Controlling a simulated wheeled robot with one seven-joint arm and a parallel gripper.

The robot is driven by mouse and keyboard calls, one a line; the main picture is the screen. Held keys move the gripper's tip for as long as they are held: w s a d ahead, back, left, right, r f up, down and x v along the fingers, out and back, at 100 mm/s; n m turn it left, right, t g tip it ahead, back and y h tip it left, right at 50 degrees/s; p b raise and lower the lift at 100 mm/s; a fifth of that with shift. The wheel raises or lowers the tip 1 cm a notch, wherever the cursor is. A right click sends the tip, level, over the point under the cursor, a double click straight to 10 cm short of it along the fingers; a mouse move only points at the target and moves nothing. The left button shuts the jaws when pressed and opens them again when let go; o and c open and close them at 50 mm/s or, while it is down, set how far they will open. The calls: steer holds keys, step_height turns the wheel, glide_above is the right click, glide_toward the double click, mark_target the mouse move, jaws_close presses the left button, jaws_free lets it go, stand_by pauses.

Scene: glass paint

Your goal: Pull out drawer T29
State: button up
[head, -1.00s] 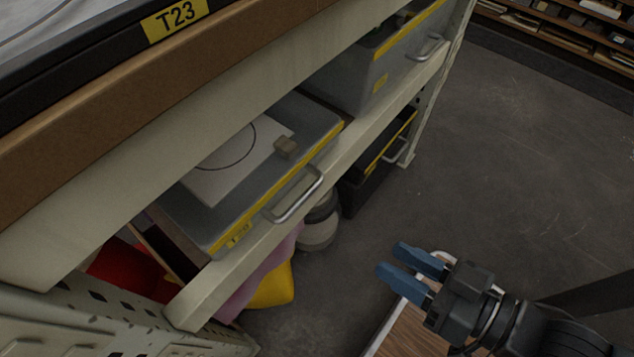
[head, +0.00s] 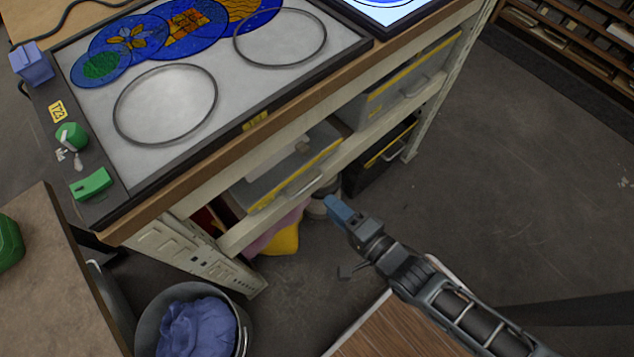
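A black drawer (head: 372,178) is below that one, near the floor. My gripper (head: 338,210) is in front of the left grey drawer, apart from its handle in the picture. Its blue fingers overlap in this view, and nothing shows held.
A bucket (head: 245,318) with blue cloth stands at the lower left. Yellow and pink cloth (head: 284,238) lies under the left drawer. The floor (head: 520,170) at right is clear.

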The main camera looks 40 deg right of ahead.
steer(key=x, duration=0.8)
jaws_close()
stand_by(0.4)
stand_by(0.3)
